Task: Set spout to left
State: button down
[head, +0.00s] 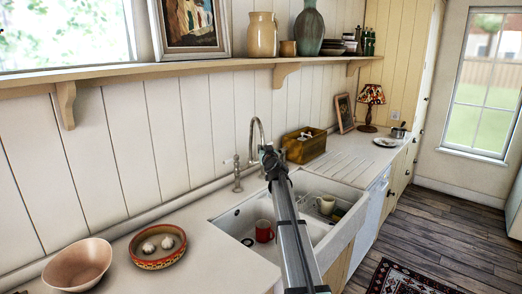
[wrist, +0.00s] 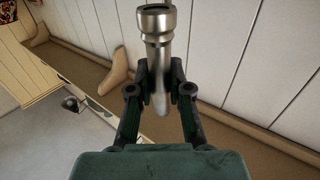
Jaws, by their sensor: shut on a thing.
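The spout (head: 253,128) is a tall, curved metal tube rising at the back of the white sink (head: 330,245). It arches over toward my gripper. My gripper (head: 267,154) is at the outer end of the arch, with my arm reaching over the sink. In the wrist view the spout's metal tube (wrist: 156,52), with its wider round end, runs between the fingers. My gripper (wrist: 163,82) is closed around the tube there. The tap handle (head: 237,176) stands upright to the left of the spout. My arm hides part of the sink and the spout's lower part.
A brown caddy (head: 305,147) stands right of the spout. A terracotta dish (head: 158,247) and a pink bowl (head: 78,266) sit on the left counter. A shelf (head: 190,71) runs above.

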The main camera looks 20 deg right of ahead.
jog(key=c, duration=1.1)
grip_release()
jog(key=shift+o, duration=0.2)
jog(key=shift+s, duration=0.2)
jog(key=s+a, duration=0.2)
jog(key=s, duration=0.9)
jog(key=shift+s, duration=0.25)
jog(key=shift+f, duration=0.1)
